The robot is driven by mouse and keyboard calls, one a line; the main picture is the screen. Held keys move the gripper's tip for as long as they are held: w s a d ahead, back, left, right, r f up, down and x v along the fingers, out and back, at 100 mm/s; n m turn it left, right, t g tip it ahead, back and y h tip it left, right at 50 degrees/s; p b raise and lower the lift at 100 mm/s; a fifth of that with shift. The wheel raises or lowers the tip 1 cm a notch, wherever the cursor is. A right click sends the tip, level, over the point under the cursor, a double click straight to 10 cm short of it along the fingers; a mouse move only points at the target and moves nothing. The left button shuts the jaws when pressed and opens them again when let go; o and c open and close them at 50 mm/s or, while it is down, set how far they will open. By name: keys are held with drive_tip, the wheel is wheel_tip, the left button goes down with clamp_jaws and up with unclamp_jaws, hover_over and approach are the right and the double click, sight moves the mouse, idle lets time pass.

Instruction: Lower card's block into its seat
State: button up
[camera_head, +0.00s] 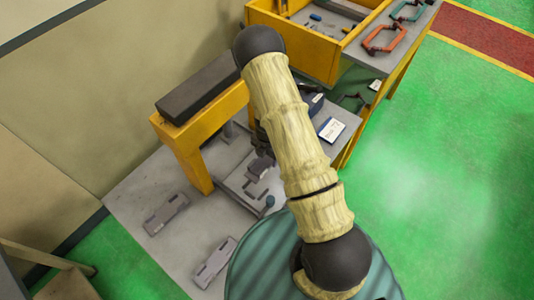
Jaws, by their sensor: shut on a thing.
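A white card (331,129) with a blue edge lies on the grey bench top, right of my arm; its writing is too small to read. My gripper (262,151) is dark and mostly hidden behind my arm's pale sleeve. It appears shut on a small grey block (260,168), held over a grey fixture plate (236,189) with raised edges. Whether the block touches the fixture cannot be told. The seat itself is not clearly visible.
Two loose grey blocks (166,213) (214,262) lie on the grey bench at left and front. A yellow stand (195,150) with a dark bar rises close left of my gripper. A yellow bin (300,48) and orange clamp (384,39) are at the back.

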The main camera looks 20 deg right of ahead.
sight(267, 161)
drive_tip(key=shift+s+a, duration=0.15)
drive_tip(key=shift+s, duration=0.25)
drive_tip(key=shift+f, duration=0.1)
wheel_tip(267, 161, down, 5)
drive_tip(key=b, duration=0.4)
drive_tip(key=shift+w, duration=0.15)
drive_tip(key=shift+r, duration=0.2)
drive_tip(key=shift+f, duration=0.15)
drive_tip(key=shift+f+b, duration=0.2)
drive_tip(key=shift+b, duration=0.1)
drive_tip(key=shift+f+b, duration=1.05)
drive_tip(key=shift+f, duration=0.35)
drive_tip(key=shift+f, duration=0.3)
drive_tip(key=shift+f+b, duration=0.6)
drive_tip(key=shift+b, duration=0.05)
